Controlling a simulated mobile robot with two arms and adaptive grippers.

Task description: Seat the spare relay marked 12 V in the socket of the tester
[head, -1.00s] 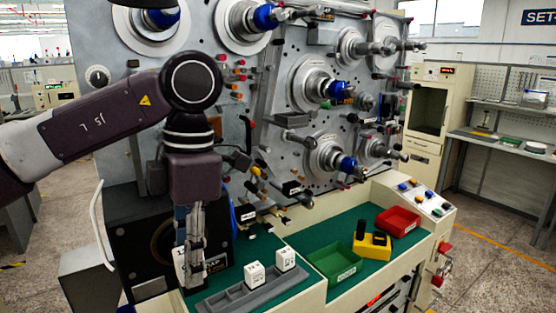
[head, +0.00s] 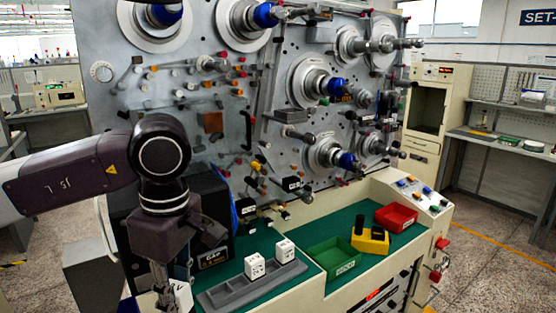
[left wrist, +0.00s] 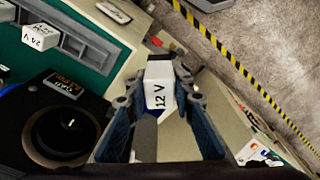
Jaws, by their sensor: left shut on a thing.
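My left gripper (left wrist: 158,98) is shut on a white relay (left wrist: 159,72) with 12 V on its face, and the relay sits between the two fingertips. In the head view the left gripper (head: 168,299) is low at the bottom left, left of the grey tray, and the held relay is mostly hidden. The grey tray (head: 228,297) carries two other white relays, a nearer one (head: 254,266) and a farther one (head: 285,251). One reads 24 V in the left wrist view (left wrist: 40,37). I cannot make out the tester or its socket. My right gripper is not in view.
A black unit (head: 214,240) with a GAP label stands behind the gripper. A green bin (head: 333,257), a yellow block (head: 371,243) with black knobs and a red bin (head: 397,218) stand on the green bench top. The spindle panel (head: 270,130) rises behind.

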